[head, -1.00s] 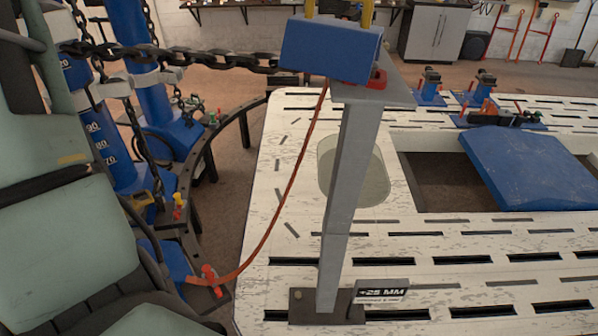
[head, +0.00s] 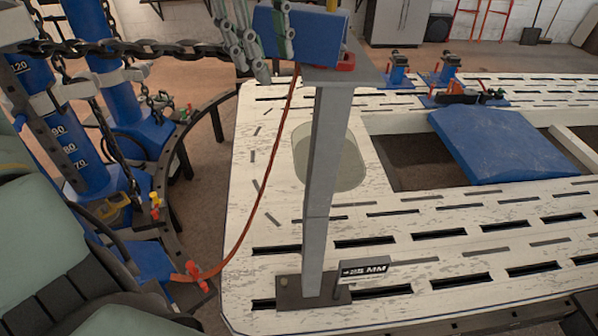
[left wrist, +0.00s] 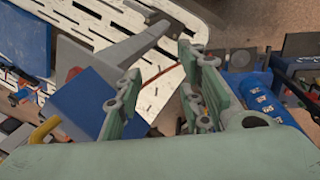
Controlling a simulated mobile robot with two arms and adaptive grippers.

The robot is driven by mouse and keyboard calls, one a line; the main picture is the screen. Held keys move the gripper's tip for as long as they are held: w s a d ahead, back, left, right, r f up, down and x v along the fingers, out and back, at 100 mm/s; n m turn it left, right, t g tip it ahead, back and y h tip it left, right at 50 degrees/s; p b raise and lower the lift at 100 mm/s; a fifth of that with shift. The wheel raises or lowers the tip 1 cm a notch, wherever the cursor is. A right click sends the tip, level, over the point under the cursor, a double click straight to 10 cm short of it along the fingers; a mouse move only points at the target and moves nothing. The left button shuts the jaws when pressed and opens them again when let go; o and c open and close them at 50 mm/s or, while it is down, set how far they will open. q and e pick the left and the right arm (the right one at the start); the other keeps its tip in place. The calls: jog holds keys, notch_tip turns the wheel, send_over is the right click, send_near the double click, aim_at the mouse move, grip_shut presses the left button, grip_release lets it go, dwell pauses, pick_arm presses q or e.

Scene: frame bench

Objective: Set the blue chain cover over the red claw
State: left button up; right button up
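The blue chain cover (head: 313,36) sits on top of a grey post (head: 331,180). Part of the red claw (head: 345,62) shows under its right end; the rest is hidden. A dark chain (head: 120,48) runs from the left toward the cover, its end hidden behind my fingers. My left gripper (head: 268,66) is at the cover's left end, one finger in front of the cover and one left of it. In the left wrist view its fingers (left wrist: 160,65) stand apart, with the cover (left wrist: 88,103) beside the left finger. I cannot tell if they touch it. My right gripper is not in view.
A white slotted bench (head: 420,215) fills the right, with a blue pad (head: 500,145) over an opening. An orange strap (head: 268,190) hangs from the post top to the left. Blue columns (head: 85,140) with chains stand at left.

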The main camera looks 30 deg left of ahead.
pick_arm(q)
jog(key=d+f+m, duration=0.3)
jog(key=f+m, duration=0.1)
jog(key=f, duration=0.5)
jog(key=s+d+f+m+g+h, duration=0.1)
jog(key=d+f+m, duration=0.2)
jog(key=f, duration=0.7)
jog(key=shift+d+m, duration=0.2)
jog(key=shift+m, duration=0.7)
jog(key=shift+s, duration=0.1)
